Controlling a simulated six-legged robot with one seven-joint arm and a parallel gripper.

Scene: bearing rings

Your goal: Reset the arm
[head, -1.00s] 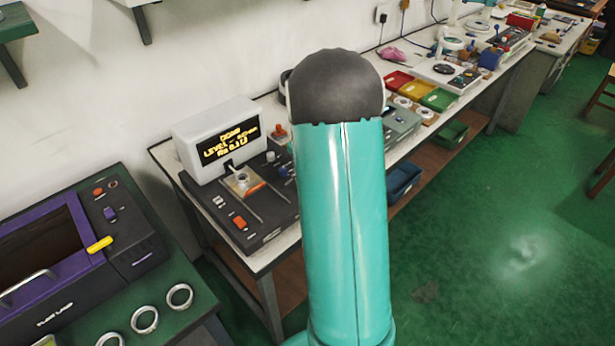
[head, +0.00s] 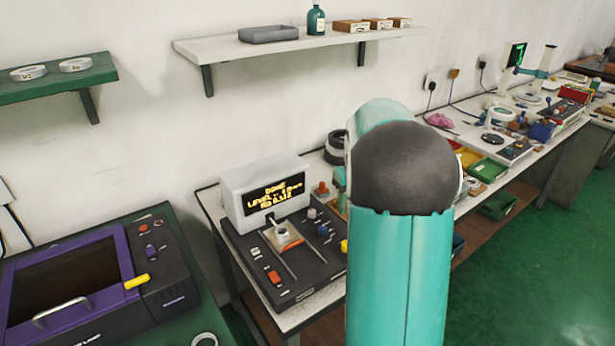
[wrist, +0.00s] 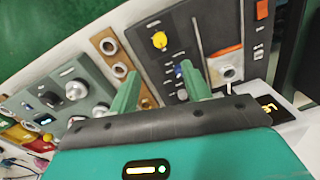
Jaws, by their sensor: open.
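My gripper (wrist: 160,92) shows in the wrist view with its two green fingers apart and nothing between them. It is above the bench. Beyond the fingers are a dark instrument panel and a brown board of rings. In the head view my teal arm stands upright right of centre and hides part of the bench; the gripper itself does not show there.
A purple-framed machine (head: 75,280) stands on a green bench at left, with a ring (head: 204,339) near its front. A white wall shelf (head: 300,42) and a green shelf (head: 60,82) hang above. Trays and tools line the bench at right. Green floor is open at lower right.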

